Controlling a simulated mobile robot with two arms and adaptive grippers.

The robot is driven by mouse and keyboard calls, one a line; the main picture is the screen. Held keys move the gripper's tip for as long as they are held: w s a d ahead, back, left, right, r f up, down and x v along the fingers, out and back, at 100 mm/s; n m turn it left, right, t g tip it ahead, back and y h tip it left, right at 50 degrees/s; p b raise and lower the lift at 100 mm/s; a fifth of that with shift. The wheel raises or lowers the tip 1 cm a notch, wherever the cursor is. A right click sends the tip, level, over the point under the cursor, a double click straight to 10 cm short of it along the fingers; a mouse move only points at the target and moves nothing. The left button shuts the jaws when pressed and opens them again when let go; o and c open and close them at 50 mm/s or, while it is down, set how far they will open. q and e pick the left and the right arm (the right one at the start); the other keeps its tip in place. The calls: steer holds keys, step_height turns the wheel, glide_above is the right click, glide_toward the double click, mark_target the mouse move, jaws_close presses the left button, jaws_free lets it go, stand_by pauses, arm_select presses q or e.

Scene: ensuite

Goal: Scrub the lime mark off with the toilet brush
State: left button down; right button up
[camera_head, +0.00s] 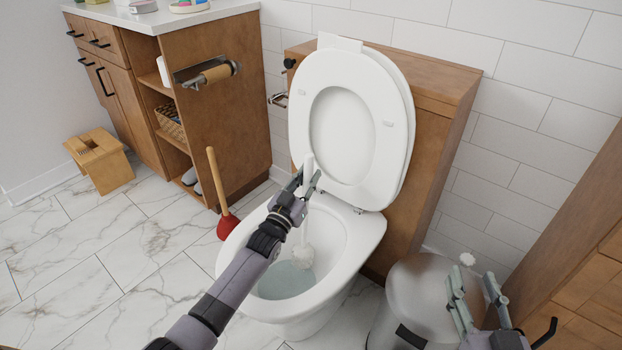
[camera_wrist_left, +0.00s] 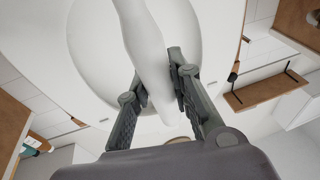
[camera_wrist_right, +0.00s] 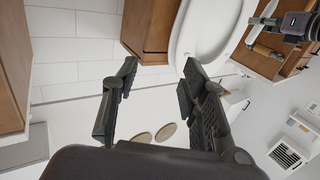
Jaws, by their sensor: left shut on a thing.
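The toilet (camera_head: 362,228) stands open, with its lid and seat raised. My left gripper (camera_head: 306,182) is shut on the white handle of the toilet brush (camera_head: 303,256). The handle also shows between the fingers in the left wrist view (camera_wrist_left: 146,45). The brush is nearly upright, with its head inside the bowl by the edge of the water (camera_head: 283,281). I cannot tell whether the bristles touch the bowl wall. No lime mark can be made out; my left arm and the brush hide part of the bowl. My right gripper (camera_head: 478,300) is open and empty, right of the toilet.
A grey bin (camera_head: 405,290) stands right of the toilet, by my right gripper. A red plunger (camera_head: 228,225) stands left of the bowl. A wooden cabinet (camera_head: 232,115) with a paper holder (camera_head: 208,72) is behind it. A stool (camera_head: 100,160) is far left.

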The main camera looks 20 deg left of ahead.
arm_select(q)
steer(key=shift+w+a+f, duration=0.15)
steer(key=shift+a, duration=0.3)
steer(key=shift+d, duration=0.55)
steer(key=shift+s+d+f, duration=0.1)
steer(key=shift+s+d, duration=0.25)
steer(key=shift+d, duration=0.15)
steer(key=shift+s+d+f+p, duration=0.15)
steer(key=shift+d+p, duration=0.25)
steer(key=shift+p, duration=0.2)
arm_select(e)
steer(key=shift+s+d+f+g+h, duration=0.15)
steer(key=shift+s+d+f+g, duration=0.1)
steer(key=shift+f+g, duration=0.45)
steer(key=shift+s+d+f+g+h, duration=0.1)
steer(key=shift+s+f+g+h, duration=0.2)
steer(key=shift+f, duration=0.7)
steer(key=shift+s+d+f+g+h, duration=0.1)
steer(key=shift+s+d+f+g, duration=0.1)
steer(key=shift+f+g, duration=0.55)
